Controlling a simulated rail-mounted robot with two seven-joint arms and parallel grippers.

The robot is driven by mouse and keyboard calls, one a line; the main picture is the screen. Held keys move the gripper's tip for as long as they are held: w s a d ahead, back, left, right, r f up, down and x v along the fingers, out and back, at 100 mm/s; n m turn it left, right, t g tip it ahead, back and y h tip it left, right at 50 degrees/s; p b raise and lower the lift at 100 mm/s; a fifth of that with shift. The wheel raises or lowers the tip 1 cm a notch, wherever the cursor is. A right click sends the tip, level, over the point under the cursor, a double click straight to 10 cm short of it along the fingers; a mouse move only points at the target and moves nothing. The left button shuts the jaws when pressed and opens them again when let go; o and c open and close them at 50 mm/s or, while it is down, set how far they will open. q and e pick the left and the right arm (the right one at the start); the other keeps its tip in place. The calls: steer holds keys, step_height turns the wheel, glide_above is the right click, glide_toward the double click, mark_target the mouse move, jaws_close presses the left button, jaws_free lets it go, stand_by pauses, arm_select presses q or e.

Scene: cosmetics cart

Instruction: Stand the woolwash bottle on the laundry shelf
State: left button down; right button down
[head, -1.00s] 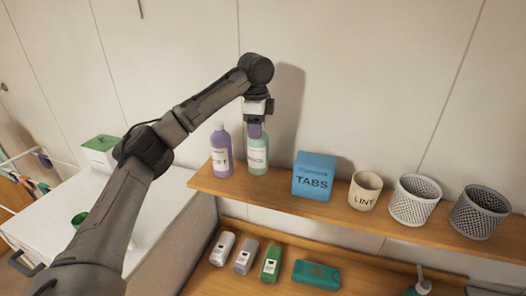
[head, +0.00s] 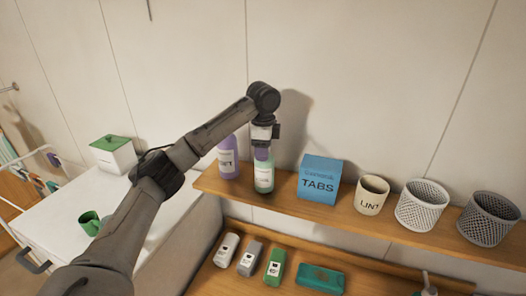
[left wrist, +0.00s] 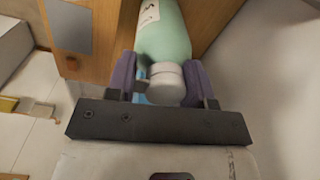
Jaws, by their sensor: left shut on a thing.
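The woolwash bottle (head: 264,178) appears to be the mint-green one with a white cap; its label is too small to read. It is upright at the shelf's left part, beside a purple bottle (head: 228,163). Its base is at the wooden laundry shelf (head: 285,198); I cannot tell whether it touches. My left gripper (head: 262,153) is shut on its top from above. In the left wrist view the purple fingers (left wrist: 162,80) are on either side of the white cap (left wrist: 168,88), with the green body (left wrist: 163,38) beyond. My right gripper is not in view.
Right of the bottle on the shelf stand a blue TABS box (head: 320,179), a LINT cup (head: 371,195) and two mesh baskets (head: 422,205). Below are several small containers (head: 274,265) and a teal pack (head: 319,275). A white-topped cart (head: 60,215) stands left.

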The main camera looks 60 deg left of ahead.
arm_select(q)
steer(key=shift+f, duration=0.45)
steer(key=c, duration=0.5)
jaws_free()
steer(key=shift+s+d+r, duration=0.1)
steer(key=shift+d+r, duration=0.05)
steer(key=shift+r, duration=5.95)
